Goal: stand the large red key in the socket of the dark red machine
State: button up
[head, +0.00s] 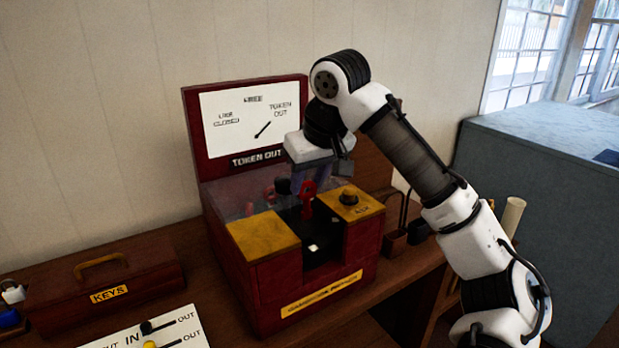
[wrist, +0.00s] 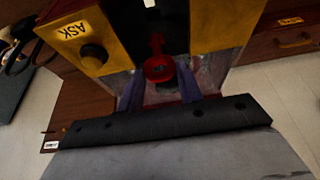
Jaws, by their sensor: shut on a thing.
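The dark red machine (head: 265,285) stands on the wooden table, with a white dial board at its back and a dark channel (head: 322,255) between two yellow top panels. My gripper (head: 304,186) is over the back of this channel, shut on the large red key (head: 308,200). In the wrist view the key's round red head (wrist: 158,68) lies between my fingertips (wrist: 160,92), its narrow part pointing along the channel. A small white square (head: 313,247) lies on the channel floor. I cannot make out the socket, or whether the key touches the machine.
A black knob (head: 349,195) rises from the right yellow panel, near my gripper. A dark red KEYS box (head: 110,280) and a white board with levers (head: 150,335) are at the left. Small red shapes (head: 250,208) show behind the left panel.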

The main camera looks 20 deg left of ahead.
aim_at(309, 202)
jog(key=shift+f+b, duration=1.9)
jog(key=shift+f, duration=0.3)
jog(key=shift+r, duration=0.1)
jog(key=shift+p, duration=0.4)
jog(key=shift+d, duration=0.1)
jog(key=shift+f+b, duration=1.3)
jog(key=shift+f, duration=1.3)
jog(key=o, duration=1.1)
